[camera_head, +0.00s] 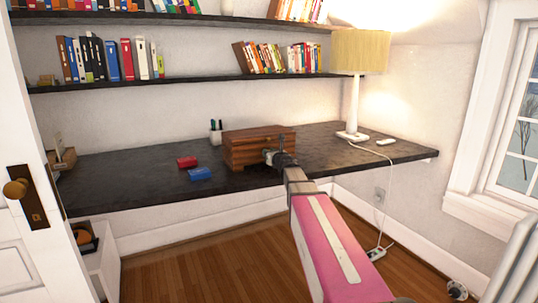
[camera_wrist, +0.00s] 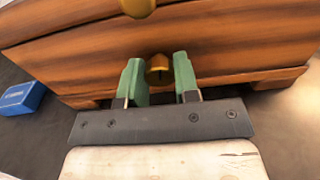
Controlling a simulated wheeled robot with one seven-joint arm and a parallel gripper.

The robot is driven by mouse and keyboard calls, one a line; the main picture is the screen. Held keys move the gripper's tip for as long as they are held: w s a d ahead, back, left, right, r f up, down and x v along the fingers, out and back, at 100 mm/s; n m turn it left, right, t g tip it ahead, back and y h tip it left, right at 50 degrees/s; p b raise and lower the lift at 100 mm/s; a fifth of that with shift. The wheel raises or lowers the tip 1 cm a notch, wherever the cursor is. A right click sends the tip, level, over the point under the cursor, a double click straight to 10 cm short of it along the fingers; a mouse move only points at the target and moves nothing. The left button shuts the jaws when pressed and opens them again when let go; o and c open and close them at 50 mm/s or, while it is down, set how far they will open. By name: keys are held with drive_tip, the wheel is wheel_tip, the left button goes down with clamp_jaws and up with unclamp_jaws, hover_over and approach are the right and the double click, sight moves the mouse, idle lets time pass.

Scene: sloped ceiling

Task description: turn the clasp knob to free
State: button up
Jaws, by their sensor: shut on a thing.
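A brown wooden box (camera_head: 247,148) sits on the dark desk, and its front fills the upper part of the wrist view (camera_wrist: 215,45). A small brass clasp knob (camera_wrist: 158,70) is on the lower front of the box, between the two green fingertips of my gripper (camera_wrist: 159,76). My gripper is shut on the knob. In the head view my gripper (camera_head: 280,158) is at the box front and hides the knob. Another brass piece (camera_wrist: 138,7) is partly visible higher on the box front, cut off by the picture's top edge.
The dark desk (camera_head: 120,178) has a red block (camera_head: 187,162) and a blue block (camera_head: 200,174) left of the box. A pen cup (camera_head: 216,133) stands behind them. A lamp (camera_head: 353,110) stands to the right. Shelves of books (camera_head: 200,83) hang above.

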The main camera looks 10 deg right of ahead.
drive_tip(key=m, duration=0.4)
drive_tip(key=shift+m, duration=0.3)
drive_tip(key=m, duration=0.3)
drive_tip(key=shift+m, duration=0.3)
drive_tip(key=m, duration=0.3)
drive_tip(key=shift+m, duration=2.1)
drive_tip(key=o, duration=0.9)
drive_tip(key=shift+o, duration=0.2)
